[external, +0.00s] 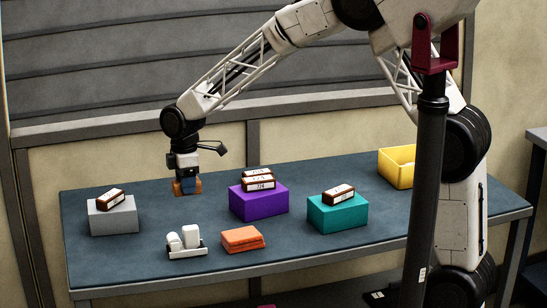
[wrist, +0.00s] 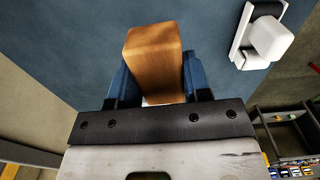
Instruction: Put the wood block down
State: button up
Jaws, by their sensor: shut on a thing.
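The wood block (wrist: 153,55) is light brown and sits between the two blue fingers of my gripper (wrist: 155,85) in the wrist view. My gripper is shut on it. In the external view my gripper (external: 187,186) points down over the back left part of the blue-grey table (external: 150,262), with the orange-brown block (external: 177,188) at its fingertips. I cannot tell whether the block touches the table top.
A yellow bin (external: 396,168) stands far right.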

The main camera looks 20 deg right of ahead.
jog(key=s+a, duration=0.4)
jog(key=a, duration=1.1)
send_over(99, 253)
jog(key=shift+a+r+m, duration=0.1)
jog(key=shift+r+m, duration=0.05)
jog(key=shift+m, duration=0.15)
jog(key=shift+f, duration=3.15)
jog(key=shift+f, duration=1.85)
jog(key=shift+f, duration=0.1)
